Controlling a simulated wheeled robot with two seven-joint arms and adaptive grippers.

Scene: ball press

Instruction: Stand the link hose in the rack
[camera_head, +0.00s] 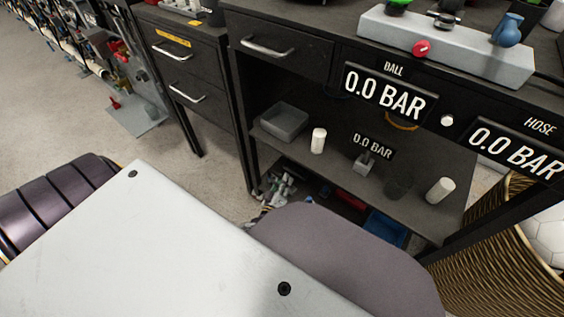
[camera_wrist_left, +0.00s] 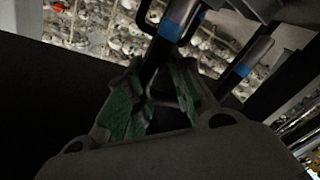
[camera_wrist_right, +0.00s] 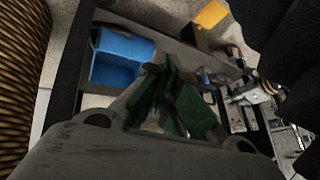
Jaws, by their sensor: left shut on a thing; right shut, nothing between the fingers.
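In the left wrist view, my left gripper (camera_wrist_left: 160,75) has its green-padded fingers shut on a black tube with a blue band (camera_wrist_left: 174,20), which looks like the link hose. A second black tube with a blue band (camera_wrist_left: 250,58) runs beside it at the right; I cannot tell whether it is the hose's other end. My right gripper (camera_wrist_right: 172,80) is shut and empty in the right wrist view, above a low area with a blue bin (camera_wrist_right: 122,58). Neither gripper's fingers show in the head view, where pale covers of my own hide much. I cannot make out the rack.
A dark bench holds a grey control box (camera_head: 450,45) with coloured knobs. A wicker basket (camera_head: 490,250) with a ball stands at right.

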